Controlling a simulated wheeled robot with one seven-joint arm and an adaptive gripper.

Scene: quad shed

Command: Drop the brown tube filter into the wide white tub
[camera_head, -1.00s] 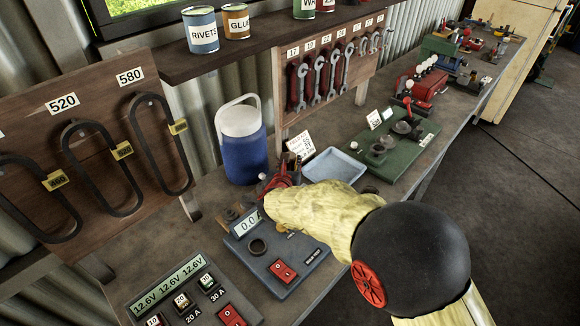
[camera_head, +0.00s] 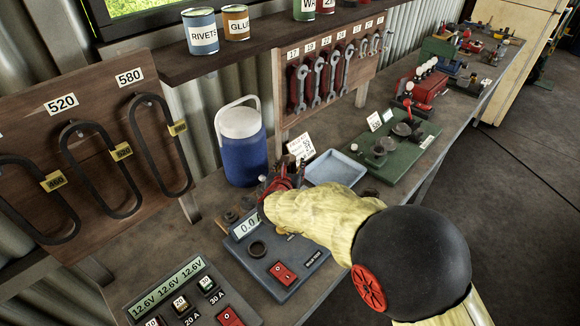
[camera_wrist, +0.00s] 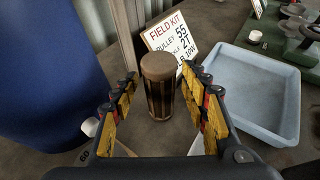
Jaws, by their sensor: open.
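The brown tube filter (camera_wrist: 158,98) stands upright on the bench in the wrist view, a dark brown cylinder with a lighter brown top. My gripper (camera_wrist: 159,76) is open, with its yellow-padded fingers on either side of the filter. I cannot tell whether they touch it. The wide tub (camera_wrist: 240,122), shallow and pale bluish white, sits just right of the filter and looks empty. In the head view the tub (camera_head: 336,169) lies beyond my gripper (camera_head: 283,172). The filter is hard to make out there, largely hidden by my gripper.
A blue jug with a white lid (camera_head: 241,143) stands close on the left. A field kit card (camera_wrist: 170,40) stands behind the filter. A grey meter box (camera_head: 278,265) lies in front, and a green board with parts (camera_head: 396,152) lies beyond the tub.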

